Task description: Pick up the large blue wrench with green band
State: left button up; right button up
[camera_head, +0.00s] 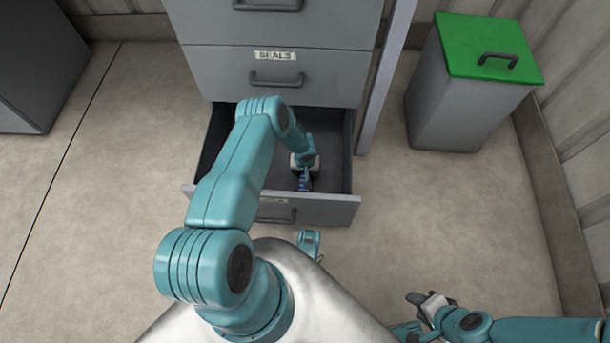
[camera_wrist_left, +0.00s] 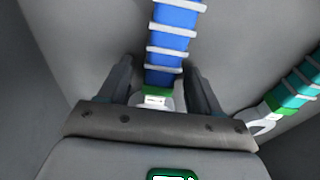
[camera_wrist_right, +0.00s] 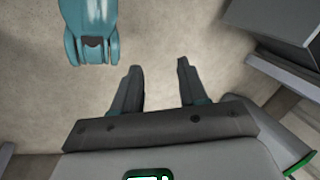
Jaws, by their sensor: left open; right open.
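A blue wrench with pale stripes and a green band (camera_wrist_left: 176,40) lies in the open drawer (camera_head: 335,165). Part of it shows as a small blue shape in the head view (camera_head: 304,184). My left gripper (camera_wrist_left: 157,64) is open in the drawer, with its fingers on either side of the wrench near the green band. The far end of the handle runs out of the wrist view. My right gripper (camera_head: 428,299) is open and empty over the floor; in the right wrist view (camera_wrist_right: 156,68) nothing is between its fingers.
A teal tool with a green band (camera_wrist_left: 290,97) lies to the right of the wrench. The drawer's walls are close around my left gripper. Above is a grey cabinet (camera_head: 320,80) labelled SEALS. A grey bin with a green lid (camera_head: 470,50) stands at the right.

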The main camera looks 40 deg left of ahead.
pick_arm(q)
grip_shut()
jog(key=shift+r, duration=0.1)
